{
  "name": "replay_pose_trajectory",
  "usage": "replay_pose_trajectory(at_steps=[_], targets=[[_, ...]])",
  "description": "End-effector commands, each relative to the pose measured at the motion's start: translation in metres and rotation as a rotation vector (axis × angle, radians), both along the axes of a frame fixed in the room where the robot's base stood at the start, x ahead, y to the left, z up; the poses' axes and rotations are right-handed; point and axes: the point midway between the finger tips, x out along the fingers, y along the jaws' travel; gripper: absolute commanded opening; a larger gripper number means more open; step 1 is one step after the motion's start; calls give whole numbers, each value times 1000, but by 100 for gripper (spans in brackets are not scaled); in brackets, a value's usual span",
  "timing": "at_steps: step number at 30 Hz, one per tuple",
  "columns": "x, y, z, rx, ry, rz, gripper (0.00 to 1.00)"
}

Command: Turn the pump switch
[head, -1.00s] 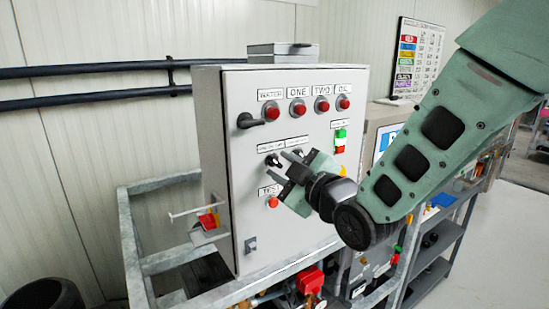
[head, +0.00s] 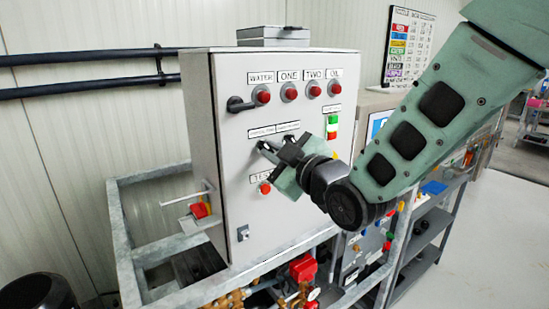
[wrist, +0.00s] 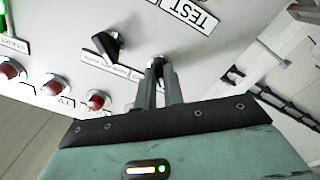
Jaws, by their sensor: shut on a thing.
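The grey control cabinet (head: 285,215) stands at the middle of the head view. My gripper (head: 268,150) reaches its door from the right, at the row below two small labels. In the wrist view my gripper (wrist: 160,72) has its fingers close together around a small dark switch knob (wrist: 157,62), shut on it. The knob is mostly hidden between the fingers. A second black switch knob (wrist: 107,45) sits apart to the left in the wrist view. The gripper hides it in the head view.
Red lamps (head: 289,92) line the door top, with a black handle (head: 240,104) at left. A green-red button block (head: 332,127) is right of my gripper and a red button (head: 265,188) below it. A metal frame (head: 135,240) surrounds the cabinet.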

Motion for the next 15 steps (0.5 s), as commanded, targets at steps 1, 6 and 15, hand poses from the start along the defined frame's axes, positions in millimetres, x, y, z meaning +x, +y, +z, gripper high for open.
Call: replay_pose_trajectory(at_steps=[1, 6, 15], targets=[[0, 0, -4, 27, 12, -1, 0], [0, 0, -6, 135, 84, -1, 0], [0, 0, -5, 345, 226, 1, 0]])
